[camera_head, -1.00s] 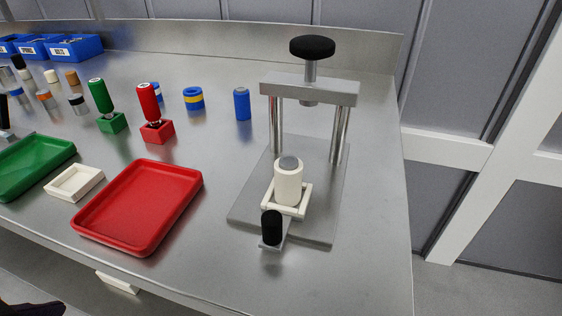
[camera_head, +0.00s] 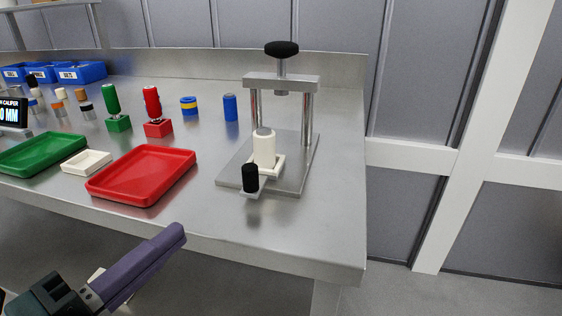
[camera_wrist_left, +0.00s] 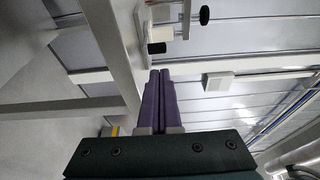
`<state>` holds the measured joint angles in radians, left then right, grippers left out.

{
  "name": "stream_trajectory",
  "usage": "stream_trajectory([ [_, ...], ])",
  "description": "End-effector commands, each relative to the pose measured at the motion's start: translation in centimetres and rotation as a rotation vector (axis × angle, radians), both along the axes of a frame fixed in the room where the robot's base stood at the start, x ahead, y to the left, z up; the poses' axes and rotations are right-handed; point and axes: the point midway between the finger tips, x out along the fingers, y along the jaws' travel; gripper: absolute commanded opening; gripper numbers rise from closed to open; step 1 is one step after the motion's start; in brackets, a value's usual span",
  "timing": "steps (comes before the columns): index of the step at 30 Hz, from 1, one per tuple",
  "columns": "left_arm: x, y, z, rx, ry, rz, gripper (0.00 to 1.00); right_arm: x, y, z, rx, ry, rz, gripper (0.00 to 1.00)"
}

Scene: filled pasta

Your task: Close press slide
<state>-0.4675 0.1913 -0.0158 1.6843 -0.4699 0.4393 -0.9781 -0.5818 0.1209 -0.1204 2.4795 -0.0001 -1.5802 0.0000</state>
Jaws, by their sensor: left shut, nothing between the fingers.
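The press (camera_head: 281,84) stands at the right end of the steel table, with two posts, a crossbar and a black top knob (camera_head: 282,48). Its slide (camera_head: 276,166) sits out in front of the posts, its small black handle (camera_head: 250,178) upright at the base plate's front edge. A white cylinder (camera_head: 264,148) with a grey top stands on the slide. My left gripper (camera_head: 176,234) is shut and empty, below and left of the press, in front of the table edge. Its purple fingers (camera_wrist_left: 160,74) lie together in the left wrist view. My right gripper is out of view.
A red tray (camera_head: 100,190), a white dish (camera_head: 87,162) and a green tray (camera_head: 40,140) lie left of the press. Red and green stamp-like tools, a blue cylinder (camera_head: 230,107) and blue bins stand behind. The table front right of the red tray is clear.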

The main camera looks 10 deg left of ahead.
Motion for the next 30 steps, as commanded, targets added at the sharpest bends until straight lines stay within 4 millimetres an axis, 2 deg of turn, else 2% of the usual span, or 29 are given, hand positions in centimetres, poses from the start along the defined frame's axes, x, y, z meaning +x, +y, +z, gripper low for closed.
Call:
stream_trajectory([
  [9,6.7,-2.0,0.1,-0.005,-0.002,0.001,0.00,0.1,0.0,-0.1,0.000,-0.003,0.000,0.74],
  [15,9.7,-3.0,0.0,-0.004,0.000,0.002,0.00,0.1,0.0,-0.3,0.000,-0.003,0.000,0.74],
  [21,10.9,-3.4,0.0,-0.004,0.001,0.001,0.00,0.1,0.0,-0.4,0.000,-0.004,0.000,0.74],
  [30,11.0,-3.4,0.0,-0.004,0.002,0.002,0.00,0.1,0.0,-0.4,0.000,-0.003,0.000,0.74],
])
